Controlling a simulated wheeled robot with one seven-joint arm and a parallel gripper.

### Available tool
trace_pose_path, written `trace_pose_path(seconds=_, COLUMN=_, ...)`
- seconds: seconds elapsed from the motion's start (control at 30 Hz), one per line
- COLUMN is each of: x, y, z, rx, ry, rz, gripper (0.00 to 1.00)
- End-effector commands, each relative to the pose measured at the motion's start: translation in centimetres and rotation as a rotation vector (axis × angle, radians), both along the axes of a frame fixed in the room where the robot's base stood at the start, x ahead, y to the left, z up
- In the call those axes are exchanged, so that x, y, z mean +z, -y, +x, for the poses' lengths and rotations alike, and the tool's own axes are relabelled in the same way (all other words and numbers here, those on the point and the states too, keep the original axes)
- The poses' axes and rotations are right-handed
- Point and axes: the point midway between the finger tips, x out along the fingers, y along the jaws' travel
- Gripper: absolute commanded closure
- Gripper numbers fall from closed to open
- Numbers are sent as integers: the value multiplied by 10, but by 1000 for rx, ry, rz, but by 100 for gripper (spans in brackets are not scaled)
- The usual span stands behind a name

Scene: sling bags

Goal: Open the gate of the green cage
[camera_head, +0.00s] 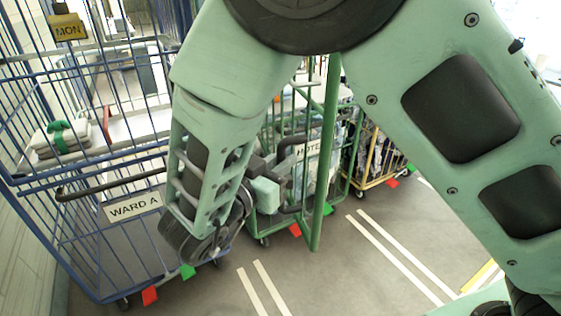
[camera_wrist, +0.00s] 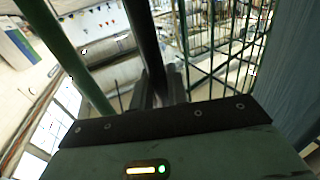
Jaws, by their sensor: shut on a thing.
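The green cage (camera_head: 296,112) stands in the middle of the head view, partly hidden behind my arm. A dark handle (camera_head: 294,147) is on the gate side. My gripper (camera_head: 279,184) is at this handle and shut on it. In the wrist view, the dark handle bar (camera_wrist: 146,40) runs down between the fingers (camera_wrist: 160,92). I cannot tell how far the gate stands from its frame.
A blue cage (camera_head: 75,230) labelled "WARD A" stands at left, close to my arm. A yellow cage (camera_head: 378,180) stands beyond the green one, at right. Red and green floor markers (camera_head: 295,230) lie by the cages. The striped floor (camera_head: 370,270) at front right is clear.

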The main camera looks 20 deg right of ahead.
Motion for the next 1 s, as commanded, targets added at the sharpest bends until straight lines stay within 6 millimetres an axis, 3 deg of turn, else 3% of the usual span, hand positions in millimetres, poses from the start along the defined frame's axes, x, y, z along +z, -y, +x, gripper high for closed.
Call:
trace_pose_path(seconds=0.23, x=1, y=0, z=1, rx=2, ry=3, rz=1, gripper=100)
trace_pose_path(seconds=0.27, x=1, y=0, z=1, rx=2, ry=3, rz=1, gripper=81)
trace_pose_path(seconds=0.3, x=1, y=0, z=1, rx=2, ry=3, rz=1, gripper=70)
trace_pose_path(seconds=0.33, x=1, y=0, z=1, rx=2, ry=3, rz=1, gripper=66)
trace_pose_path(seconds=0.73, x=-1, y=-7, z=-4, rx=3, ry=2, rz=3, gripper=66)
trace_pose_path(seconds=1.0, x=-4, y=-49, z=-36, rx=6, ry=3, rz=5, gripper=66)
